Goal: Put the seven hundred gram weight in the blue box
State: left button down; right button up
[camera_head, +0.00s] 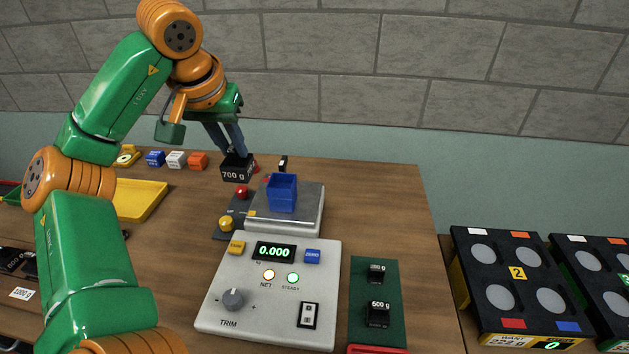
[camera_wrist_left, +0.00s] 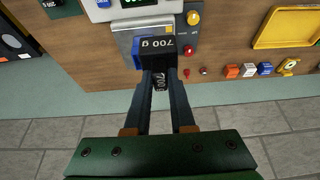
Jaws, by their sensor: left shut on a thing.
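My left gripper (camera_head: 235,151) is shut on the black weight marked 700 g (camera_head: 237,170). It holds the weight in the air at the back of the table, left of the blue box and apart from it. In the left wrist view the weight (camera_wrist_left: 157,46) hangs between my gripper's fingertips (camera_wrist_left: 160,72), its 700 g label showing. The open-topped blue box (camera_head: 282,193) stands upright on the scale's metal pan (camera_head: 257,224). In the left wrist view the weight covers most of the box. My right gripper is not in view.
The scale's console (camera_head: 262,325) reads 0.000. A green mat (camera_head: 365,290) with black weights lies right of it. A yellow tray (camera_head: 150,198) and small coloured blocks (camera_head: 176,159) are at the left.

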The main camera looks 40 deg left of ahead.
pick_arm(q)
jog(key=w+f, duration=0.4)
jog(key=w+a+f, duration=0.1)
jog(key=w+f, duration=0.3)
jog(key=w+a+f+p, duration=0.1)
jog(key=w+f, duration=0.2)
jog(key=w, duration=0.1)
jog(key=shift+f, duration=0.4)
jog(key=shift+s+d+f, duration=0.1)
jog(key=shift+s+f, duration=0.05)
jog(key=shift+f, duration=0.2)
jog(key=shift+w+f, duration=0.3)
jog(key=shift+w, duration=0.1)
jog(key=c, duration=1)
grip_release()
jog(key=shift+w+a+f, duration=0.1)
jog(key=shift+a, duration=0.1)
jog(key=shift+o, duration=1.2)
jog(key=shift+d, duration=0.1)
jog(key=shift+s+d+r, duration=0.15)
jog(key=shift+s+r, duration=0.15)
jog(key=shift+s, duration=0.05)
jog(key=shift+r, duration=0.25)
jog(key=b+v, duration=0.1)
jog(key=v, duration=1)
jog(key=shift+r, duration=0.2)
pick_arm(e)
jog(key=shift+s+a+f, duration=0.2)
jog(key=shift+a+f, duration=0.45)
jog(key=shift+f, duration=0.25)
